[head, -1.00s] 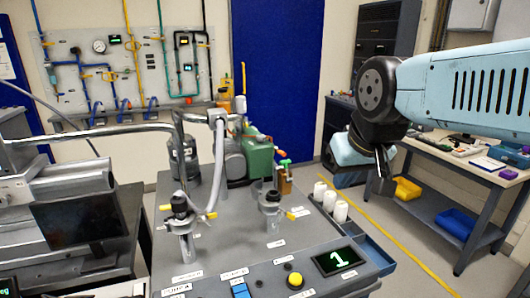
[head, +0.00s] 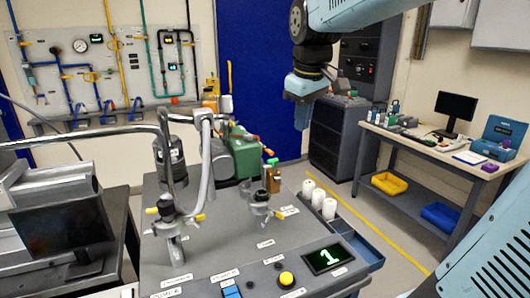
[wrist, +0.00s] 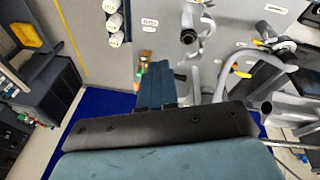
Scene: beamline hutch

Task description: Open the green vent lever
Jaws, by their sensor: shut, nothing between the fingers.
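The green vent lever (head: 272,161) sits on top of a small brass valve (head: 271,179) at the back right of the grey cart top. In the wrist view, the brass valve (wrist: 147,55) shows just past my fingertips, with a bit of the green lever (wrist: 139,70) beside the finger. My gripper (head: 302,122) hangs pointing down, above and to the right of the lever in the head view, apart from it. In the wrist view, the blue fingers (wrist: 156,76) are together with nothing between them, and they hide part of the valve area.
The cart top (head: 225,262) carries a green pump (head: 238,155), a grey hose (head: 206,160) and metal fittings (head: 258,208) near the valve. White cylinders (head: 318,197) stand along its right edge. A workbench (head: 425,150) stands at the right; the floor between is clear.

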